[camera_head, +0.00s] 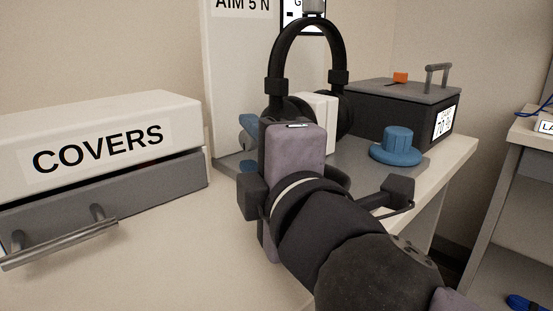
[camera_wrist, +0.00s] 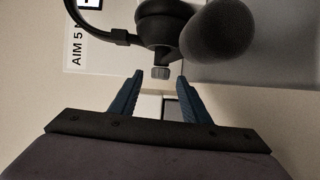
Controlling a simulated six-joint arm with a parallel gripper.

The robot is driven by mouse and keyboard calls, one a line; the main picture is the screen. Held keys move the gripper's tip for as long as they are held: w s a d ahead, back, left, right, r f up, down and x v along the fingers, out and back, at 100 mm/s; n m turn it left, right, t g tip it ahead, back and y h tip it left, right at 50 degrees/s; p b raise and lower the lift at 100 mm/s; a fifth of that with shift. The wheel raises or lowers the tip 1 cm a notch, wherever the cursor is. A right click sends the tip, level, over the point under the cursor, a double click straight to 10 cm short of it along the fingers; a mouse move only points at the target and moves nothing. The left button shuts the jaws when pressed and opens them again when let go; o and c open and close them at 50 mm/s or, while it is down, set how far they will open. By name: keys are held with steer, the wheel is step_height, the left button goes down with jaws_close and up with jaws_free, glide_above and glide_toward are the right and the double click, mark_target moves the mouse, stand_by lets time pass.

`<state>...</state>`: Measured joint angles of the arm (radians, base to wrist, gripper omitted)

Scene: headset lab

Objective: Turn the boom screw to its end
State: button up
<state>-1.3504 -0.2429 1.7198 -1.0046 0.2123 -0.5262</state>
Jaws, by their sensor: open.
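The headset (camera_head: 308,38) hangs upright on its stand in the head view, black with two ear cups. In the wrist view, a small grey ribbed screw (camera_wrist: 161,73) sticks out below the black ear cup (camera_wrist: 158,25), beside the dark foam microphone (camera_wrist: 217,32). My gripper (camera_wrist: 160,77) is open, its two blue fingers pointing at the screw. The screw appears between the fingertips with a gap on each side; I cannot tell whether it is at their depth. In the head view my gripper hides the screw and part of the headset.
A blue knob (camera_head: 397,145) sits on the grey base plate right of my arm. A dark box (camera_head: 390,112) with a handle and an orange switch stands behind it. A drawer unit (camera_head: 110,135) labelled COVERS stands left. The front of the bench is clear.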

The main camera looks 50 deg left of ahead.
steer(key=shift+s+d, duration=0.3)
steer(key=shift+d, duration=0.3)
steer(key=b, duration=0.2)
steer(key=shift+d+f+b, duration=0.2)
steer(key=shift+d+b, duration=0.1)
steer(key=shift+b, duration=0.05)
steer(key=shift+s+d+b, duration=0.1)
steer(key=shift+d+b, duration=0.35)
steer(key=shift+b, duration=0.6)
steer(key=shift+s+d+b, duration=0.35)
steer(key=shift+d+b, duration=0.05)
steer(key=shift+b, duration=0.6)
steer(key=shift+b+v, duration=1.1)
steer(key=shift+b, duration=0.3)
steer(key=shift+r, duration=0.25)
